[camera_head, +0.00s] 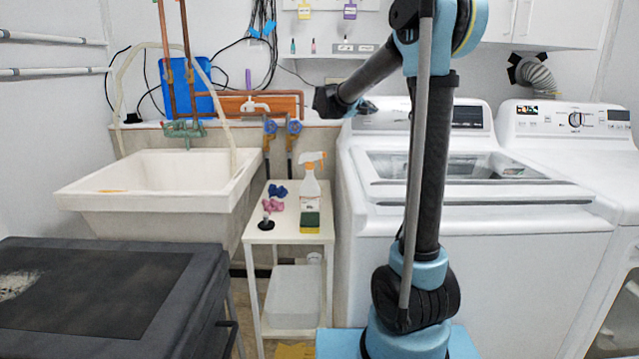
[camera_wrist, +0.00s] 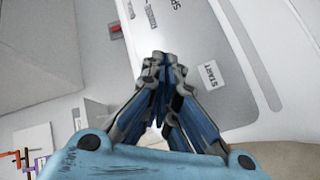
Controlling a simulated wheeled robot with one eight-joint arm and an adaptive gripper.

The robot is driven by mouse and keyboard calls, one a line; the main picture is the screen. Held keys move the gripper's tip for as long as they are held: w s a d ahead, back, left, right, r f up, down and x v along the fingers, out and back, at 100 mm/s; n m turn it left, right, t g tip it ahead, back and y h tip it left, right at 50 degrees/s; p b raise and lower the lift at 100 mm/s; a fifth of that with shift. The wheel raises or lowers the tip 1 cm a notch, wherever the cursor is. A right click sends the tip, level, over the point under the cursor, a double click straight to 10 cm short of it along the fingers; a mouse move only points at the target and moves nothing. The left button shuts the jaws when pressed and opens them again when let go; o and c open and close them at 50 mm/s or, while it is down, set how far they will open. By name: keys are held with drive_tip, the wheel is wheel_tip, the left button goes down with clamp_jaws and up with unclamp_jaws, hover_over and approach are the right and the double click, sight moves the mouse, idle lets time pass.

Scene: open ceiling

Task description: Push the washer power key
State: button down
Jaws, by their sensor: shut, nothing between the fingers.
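The washer (camera_head: 520,250) is the white top-loading machine in the middle right of the head view, with a glass lid. Its rear control panel (camera_head: 385,121) is partly behind my arm. My gripper (camera_head: 366,107) is over the left end of this panel. In the wrist view my gripper (camera_wrist: 163,58) is shut and empty, its fingertips in front of the panel surface. A grey key marked START (camera_wrist: 196,78) lies to the right of the fingertips. A small red mark (camera_wrist: 115,29) shows at upper left. I cannot make out a power label; the fingers hide part of the panel.
A second white machine (camera_head: 576,145) with a dial stands at right. A narrow white stand (camera_head: 284,236) holds a spray bottle (camera_head: 310,188) and sponge, left of the washer. A sink (camera_head: 160,190) is farther left, and a dark table (camera_head: 200,290) is at front left.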

drive_tip(key=s+r, duration=0.2)
drive_tip(key=s, duration=0.3)
drive_tip(key=shift+s, duration=0.35)
idle(0.3)
